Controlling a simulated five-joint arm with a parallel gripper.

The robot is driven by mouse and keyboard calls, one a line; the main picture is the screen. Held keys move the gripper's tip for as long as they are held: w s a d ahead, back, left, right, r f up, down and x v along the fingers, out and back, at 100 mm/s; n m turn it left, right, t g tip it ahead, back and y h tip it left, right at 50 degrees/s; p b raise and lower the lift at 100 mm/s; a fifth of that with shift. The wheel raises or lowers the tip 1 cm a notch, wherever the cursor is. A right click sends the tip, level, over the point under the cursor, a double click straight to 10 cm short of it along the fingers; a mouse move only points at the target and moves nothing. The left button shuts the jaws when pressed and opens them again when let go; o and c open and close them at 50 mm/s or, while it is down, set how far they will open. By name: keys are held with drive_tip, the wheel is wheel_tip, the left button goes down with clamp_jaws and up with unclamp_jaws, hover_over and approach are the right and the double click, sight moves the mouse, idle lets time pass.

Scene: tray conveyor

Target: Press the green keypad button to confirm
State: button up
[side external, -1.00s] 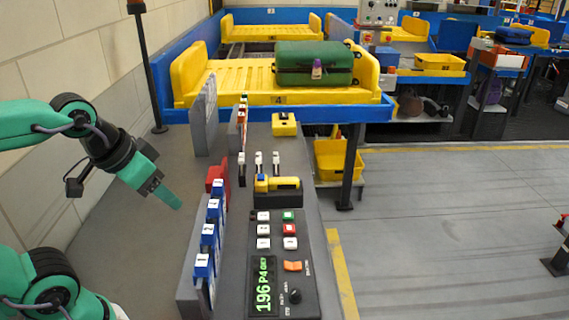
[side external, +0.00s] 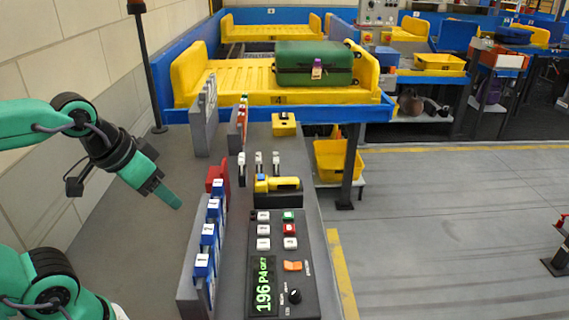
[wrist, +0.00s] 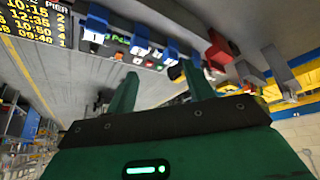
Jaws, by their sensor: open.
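The green button (side external: 289,216) is a small square key at the top right of the keypad (side external: 264,228), with a red key below it and white keys around. The keypad panel lies on the dark counter and has a lit green display (side external: 263,285) reading 196. My gripper (side external: 172,198) hangs left of the counter's grey divider, clear of the keypad, empty. In the wrist view its two green fingers (wrist: 160,88) are apart. That view shows the keypad only small and partly hidden beyond the blue tag holders.
Blue numbered holders (side external: 208,235) line the grey divider (side external: 188,290) between my gripper and the keypad. A yellow scanner (side external: 280,184) sits behind the keypad. A green suitcase (side external: 300,65) rests in a yellow tray (side external: 235,90) at the back.

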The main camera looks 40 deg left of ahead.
drive_tip(key=shift+c, duration=0.3)
clamp_jaws()
idle(1.4)
